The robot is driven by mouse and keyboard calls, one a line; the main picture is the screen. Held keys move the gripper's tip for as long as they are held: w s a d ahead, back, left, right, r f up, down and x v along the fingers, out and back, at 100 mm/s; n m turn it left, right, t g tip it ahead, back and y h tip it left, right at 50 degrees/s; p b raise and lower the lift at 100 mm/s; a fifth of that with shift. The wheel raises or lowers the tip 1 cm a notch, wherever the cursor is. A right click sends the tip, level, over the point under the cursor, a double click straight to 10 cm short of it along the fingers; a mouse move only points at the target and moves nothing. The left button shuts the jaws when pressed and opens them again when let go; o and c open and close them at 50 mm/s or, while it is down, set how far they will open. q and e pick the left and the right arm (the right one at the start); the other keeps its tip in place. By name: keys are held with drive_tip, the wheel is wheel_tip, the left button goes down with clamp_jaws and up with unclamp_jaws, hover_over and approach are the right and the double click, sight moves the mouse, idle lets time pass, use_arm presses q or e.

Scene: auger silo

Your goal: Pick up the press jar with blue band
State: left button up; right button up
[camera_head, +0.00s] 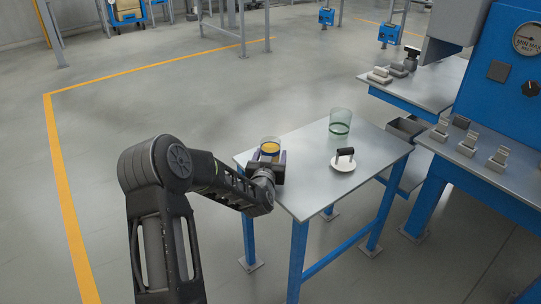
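A clear jar (270,146) with yellow-orange contents stands at the left back edge of the small metal table (310,195). A dark bluish patch shows at its lower side, but I cannot tell whether it is a blue band or part of the gripper. My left gripper (272,163) is at this jar and hides its lower part. I cannot see whether the fingers are closed on it. A second clear jar (340,122) with a green band stands upright near the back corner. A white disc with a black handle (344,154) lies in front of it. My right gripper is out of view.
The small table has bare metal at its front and middle. A blue machine (505,85) with a dial stands at the right, its shelf holding several grey blocks (468,144). Another side table (425,85) stands behind. The floor at left is open, with a yellow line (61,170).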

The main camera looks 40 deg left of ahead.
use_arm(q)
drive_tip(key=c, duration=1.3)
drive_tip(key=shift+o, duration=0.2)
drive_tip(key=shift+r, duration=0.15)
wheel_tip(320, 180, up, 10)
drive_tip(key=p, duration=0.2)
idle(0.4)
idle(0.8)
